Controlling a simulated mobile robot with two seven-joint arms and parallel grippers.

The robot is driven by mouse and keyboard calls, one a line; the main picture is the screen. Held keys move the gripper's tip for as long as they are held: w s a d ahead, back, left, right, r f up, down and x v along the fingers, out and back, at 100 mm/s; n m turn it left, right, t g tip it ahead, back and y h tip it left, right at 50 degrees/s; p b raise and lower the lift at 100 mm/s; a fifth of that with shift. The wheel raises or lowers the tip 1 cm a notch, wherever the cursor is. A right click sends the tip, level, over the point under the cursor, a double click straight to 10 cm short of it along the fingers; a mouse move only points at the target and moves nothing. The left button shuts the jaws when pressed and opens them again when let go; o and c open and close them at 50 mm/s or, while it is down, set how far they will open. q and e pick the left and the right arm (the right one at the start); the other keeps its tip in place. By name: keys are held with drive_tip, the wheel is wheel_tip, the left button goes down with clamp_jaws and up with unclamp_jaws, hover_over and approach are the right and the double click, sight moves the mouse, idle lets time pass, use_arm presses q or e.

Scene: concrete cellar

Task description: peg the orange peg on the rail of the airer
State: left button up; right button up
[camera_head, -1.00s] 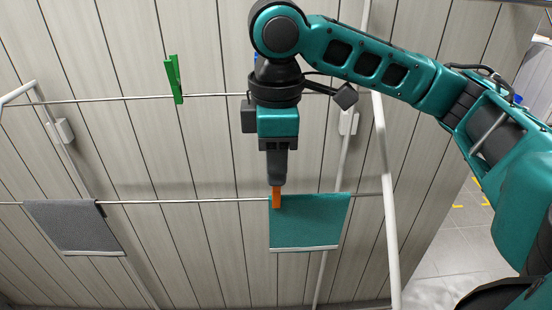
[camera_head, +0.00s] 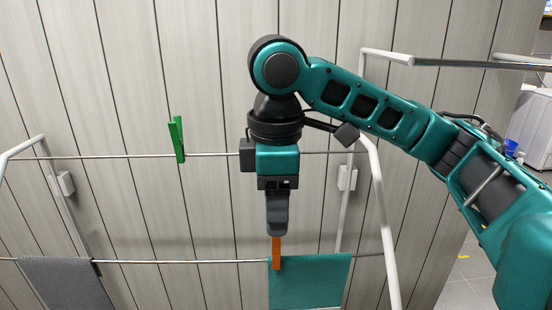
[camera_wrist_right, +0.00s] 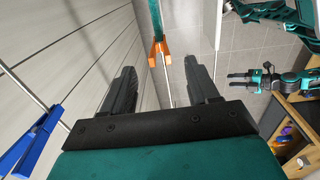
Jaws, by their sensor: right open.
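The orange peg (camera_head: 276,254) stands upright on the front rail (camera_head: 180,261) of the airer, at the left edge of the teal cloth (camera_head: 315,284). My right gripper (camera_head: 277,233) points down just above it. In the right wrist view, my right gripper (camera_wrist_right: 159,68) is open and empty, with the orange peg (camera_wrist_right: 160,48) beyond its fingertips, in line with the gap. Its splayed legs are at the rail beside the cloth. What looks like my left gripper (camera_wrist_right: 238,78) is small at the right of that view; its jaws are unclear.
A green peg (camera_head: 177,139) sits on the rear rail (camera_head: 95,157). A blue peg (camera_wrist_right: 35,140) shows at the left of the wrist view. A grey cloth (camera_head: 60,284) hangs on the front rail. A panelled wall stands close behind; white airer posts (camera_head: 383,210) frame the right.

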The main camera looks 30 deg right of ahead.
wheel_tip(320, 180, up, 9)
drive_tip(key=shift+s, duration=0.2)
idle(0.3)
drive_tip(key=shift+a, duration=0.1)
idle(0.4)
